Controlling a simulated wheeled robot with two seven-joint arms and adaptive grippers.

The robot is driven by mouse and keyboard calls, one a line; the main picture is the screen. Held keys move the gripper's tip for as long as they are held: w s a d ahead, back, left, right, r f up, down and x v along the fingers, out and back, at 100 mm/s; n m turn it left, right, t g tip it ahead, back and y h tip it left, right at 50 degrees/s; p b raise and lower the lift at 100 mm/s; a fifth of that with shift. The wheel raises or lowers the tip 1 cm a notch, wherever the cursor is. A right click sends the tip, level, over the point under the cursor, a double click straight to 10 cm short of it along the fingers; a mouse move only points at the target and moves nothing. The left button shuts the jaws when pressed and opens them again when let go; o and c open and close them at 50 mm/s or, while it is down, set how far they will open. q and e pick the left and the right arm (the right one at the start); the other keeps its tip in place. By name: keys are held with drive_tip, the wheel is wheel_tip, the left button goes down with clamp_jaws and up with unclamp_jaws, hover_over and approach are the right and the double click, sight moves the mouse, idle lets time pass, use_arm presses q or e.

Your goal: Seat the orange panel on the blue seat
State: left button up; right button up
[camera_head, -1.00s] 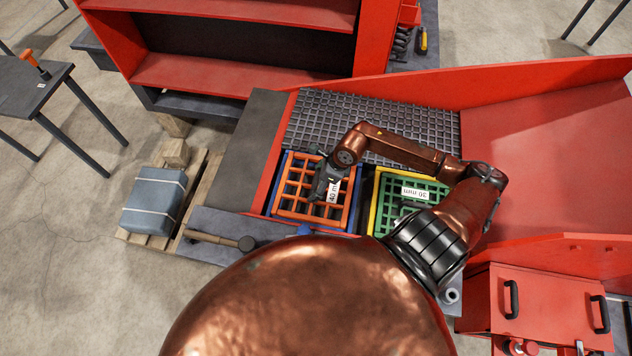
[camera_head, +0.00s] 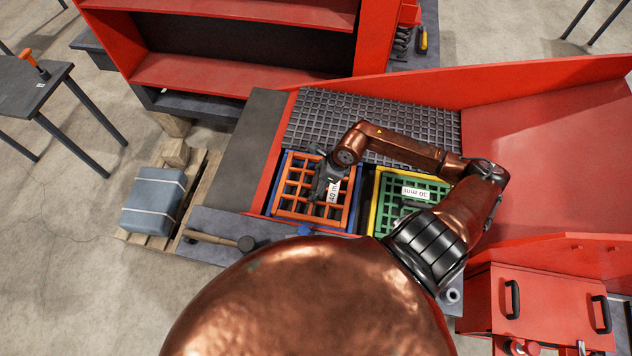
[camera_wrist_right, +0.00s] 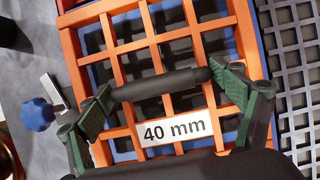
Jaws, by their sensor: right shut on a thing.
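The orange panel (camera_head: 291,197) is a square grid with a dark handle bar and a white "40 mm" label. It lies over the blue seat (camera_head: 272,190), whose blue rim shows around parts of it. In the right wrist view the orange panel (camera_wrist_right: 68,45) has a blue strip of the seat (camera_wrist_right: 250,42) along its right edge. I cannot tell whether it lies fully down in the seat. My right gripper (camera_head: 326,180) is shut on the panel's handle, one finger at each end, as the right wrist view shows (camera_wrist_right: 165,100). My left gripper is not in view.
A green panel (camera_head: 427,187) labelled "30 mm" lies in a yellow frame (camera_head: 374,205) to the right. A grey mesh (camera_head: 400,120) lies behind. A blue knob (camera_wrist_right: 38,114) stands beside the seat. A hammer (camera_head: 225,241) lies on the front ledge. Red walls border the right side.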

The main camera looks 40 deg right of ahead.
drive_tip(key=shift+w+f+b, duration=0.1)
drive_tip(key=shift+f+b, duration=0.8)
drive_tip(key=shift+f, duration=0.05)
idle(1.5)
drive_tip(key=shift+f+b, duration=0.45)
drive_tip(key=shift+b, duration=0.15)
idle(1.2)
drive_tip(key=o, duration=1.7)
drive_tip(key=shift+o, duration=1.3)
drive_tip(key=shift+f, duration=0.1)
drive_tip(key=v, duration=1.2)
